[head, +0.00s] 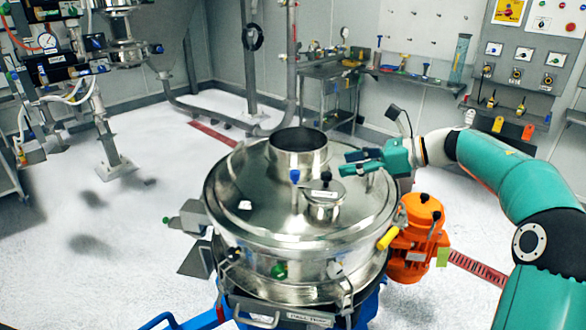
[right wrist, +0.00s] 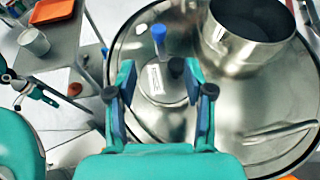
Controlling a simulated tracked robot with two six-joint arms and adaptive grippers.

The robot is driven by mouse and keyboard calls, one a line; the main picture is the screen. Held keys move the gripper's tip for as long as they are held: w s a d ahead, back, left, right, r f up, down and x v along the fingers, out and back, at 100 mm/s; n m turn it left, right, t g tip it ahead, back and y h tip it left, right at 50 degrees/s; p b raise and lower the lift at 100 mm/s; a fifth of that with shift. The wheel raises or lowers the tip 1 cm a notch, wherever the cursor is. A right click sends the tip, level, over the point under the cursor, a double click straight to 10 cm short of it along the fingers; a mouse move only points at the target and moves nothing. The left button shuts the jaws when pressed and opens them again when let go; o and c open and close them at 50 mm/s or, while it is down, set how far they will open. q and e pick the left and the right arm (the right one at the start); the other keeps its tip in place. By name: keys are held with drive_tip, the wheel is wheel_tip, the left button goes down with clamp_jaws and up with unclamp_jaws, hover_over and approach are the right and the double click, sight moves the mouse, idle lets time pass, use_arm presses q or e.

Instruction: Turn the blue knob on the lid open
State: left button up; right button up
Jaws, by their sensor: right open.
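The blue knob (head: 295,176) stands upright on the steel sifter lid (head: 250,215), left of a small round hatch (head: 324,205) with a black knob. My right gripper (head: 348,163) is over the right part of the lid, its fingers pointing left, apart from the blue knob. In the right wrist view the blue knob (right wrist: 158,33) lies beyond the fingertips. There the right gripper (right wrist: 159,80) is open, with part of the hatch and its black knob (right wrist: 176,67) showing between the fingers. Nothing is held. My left gripper does not show.
A wide steel collar (head: 300,150) rises from the back of the lid, close to the fingers. An orange motor (head: 418,235) stands right of the sifter. A yellow-handled clamp (head: 388,238) sits at the rim.

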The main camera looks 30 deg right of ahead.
sight(297, 172)
drive_tip(key=p+x, duration=0.3)
drive_tip(key=x, duration=1.1)
drive_tip(key=shift+w+a+f+p, duration=0.15)
drive_tip(key=shift+w+a+p, duration=0.05)
drive_tip(key=shift+a+p, duration=0.1)
clamp_jaws()
drive_tip(key=shift+d, duration=0.1)
